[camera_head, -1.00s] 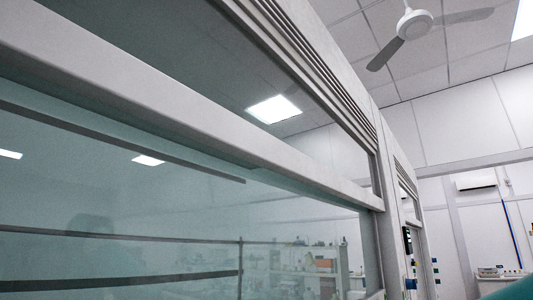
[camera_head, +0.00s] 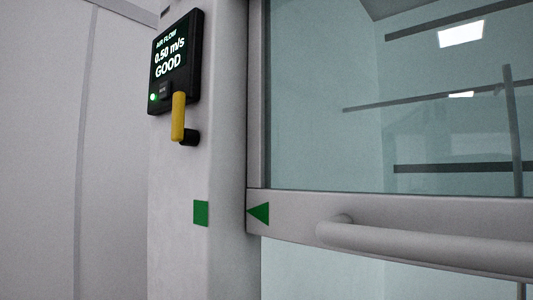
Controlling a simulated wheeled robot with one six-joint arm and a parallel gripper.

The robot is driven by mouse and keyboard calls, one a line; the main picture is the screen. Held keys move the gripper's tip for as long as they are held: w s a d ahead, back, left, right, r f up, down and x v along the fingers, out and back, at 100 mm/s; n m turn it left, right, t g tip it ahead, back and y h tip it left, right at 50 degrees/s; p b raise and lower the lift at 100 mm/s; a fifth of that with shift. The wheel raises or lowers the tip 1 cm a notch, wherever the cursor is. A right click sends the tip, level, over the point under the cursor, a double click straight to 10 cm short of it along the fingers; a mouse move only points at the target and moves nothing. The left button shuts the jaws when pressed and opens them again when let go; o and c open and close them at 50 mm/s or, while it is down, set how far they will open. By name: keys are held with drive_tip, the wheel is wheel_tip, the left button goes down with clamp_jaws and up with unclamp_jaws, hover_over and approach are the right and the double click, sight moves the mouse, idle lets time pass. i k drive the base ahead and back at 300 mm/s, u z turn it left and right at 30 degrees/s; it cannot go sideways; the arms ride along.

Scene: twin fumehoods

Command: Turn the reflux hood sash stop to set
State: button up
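A yellow lever (camera_head: 178,116) on a dark round pivot (camera_head: 190,137) sits on the hood's light grey side post, just under the air flow display. The lever points up from the pivot, near vertical. No label is readable beside it, so I cannot tell which setting it marks. The hood's glass sash (camera_head: 320,110) is partly raised, with a gap below its bottom rail. A green arrow (camera_head: 259,213) on the rail is level with a green square (camera_head: 201,213) on the post. My gripper is not in view.
The black air flow display (camera_head: 175,60) reads 0.50 m/s GOOD, with a green light lit. A thick grey handle bar (camera_head: 430,247) juts from the sash rail at the lower right. A plain pale wall (camera_head: 40,150) fills the left side.

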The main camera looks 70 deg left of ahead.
sight(185, 137)
drive_tip(key=u, duration=1.7)
